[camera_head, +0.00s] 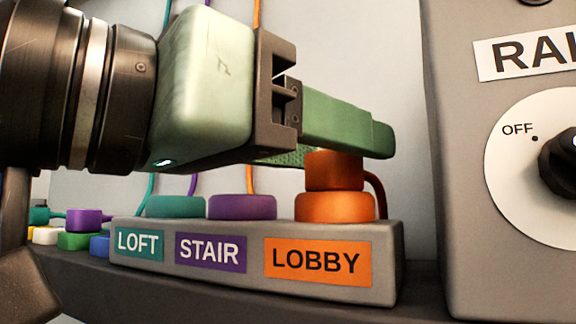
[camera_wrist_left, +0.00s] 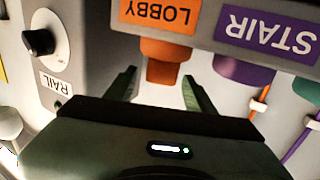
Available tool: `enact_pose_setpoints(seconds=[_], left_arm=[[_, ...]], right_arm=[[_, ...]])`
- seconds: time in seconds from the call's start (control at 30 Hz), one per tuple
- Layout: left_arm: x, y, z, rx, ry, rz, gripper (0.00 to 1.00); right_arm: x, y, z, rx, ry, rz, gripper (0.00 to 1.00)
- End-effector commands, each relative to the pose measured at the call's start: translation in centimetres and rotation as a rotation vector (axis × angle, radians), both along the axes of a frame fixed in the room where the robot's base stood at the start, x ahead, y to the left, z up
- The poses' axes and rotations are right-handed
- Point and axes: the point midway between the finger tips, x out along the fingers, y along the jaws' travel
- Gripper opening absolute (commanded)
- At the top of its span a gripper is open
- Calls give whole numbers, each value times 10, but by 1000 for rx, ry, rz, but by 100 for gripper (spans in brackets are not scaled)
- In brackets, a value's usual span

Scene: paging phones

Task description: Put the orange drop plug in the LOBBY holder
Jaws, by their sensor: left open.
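The orange drop plug (camera_head: 335,170) stands upright on the orange LOBBY holder (camera_head: 335,208), at the right end of the grey labelled block. The two look in line and touching, and an orange cord loops down behind them. My left gripper (camera_head: 342,142) comes in from the left at plug height. Its near green finger passes in front of the plug's top. In the left wrist view, which is upside down, the plug (camera_wrist_left: 162,72) shows between the open fingers, with a gap on each side. How deep the plug sits is hidden. My right gripper is not in view.
The teal LOFT holder (camera_head: 174,207) and purple STAIR holder (camera_head: 242,207) stand to the left on the same block (camera_head: 390,265). A grey box with a dial (camera_head: 535,150) stands close on the right. Small coloured pieces (camera_head: 80,220) lie at the far left.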

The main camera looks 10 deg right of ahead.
Motion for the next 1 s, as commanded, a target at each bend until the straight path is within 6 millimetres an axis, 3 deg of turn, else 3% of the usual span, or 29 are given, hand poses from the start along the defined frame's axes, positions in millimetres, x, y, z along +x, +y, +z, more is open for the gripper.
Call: enact_pose_setpoints(seconds=[0.2,0.4,1.0], left_arm=[[-26,40,-3,-2,-2,2,54],[-40,62,-1,-1,-1,1,54],[-44,66,0,1,1,0,54]], right_arm=[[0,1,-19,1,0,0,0],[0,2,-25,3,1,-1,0],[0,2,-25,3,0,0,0]])
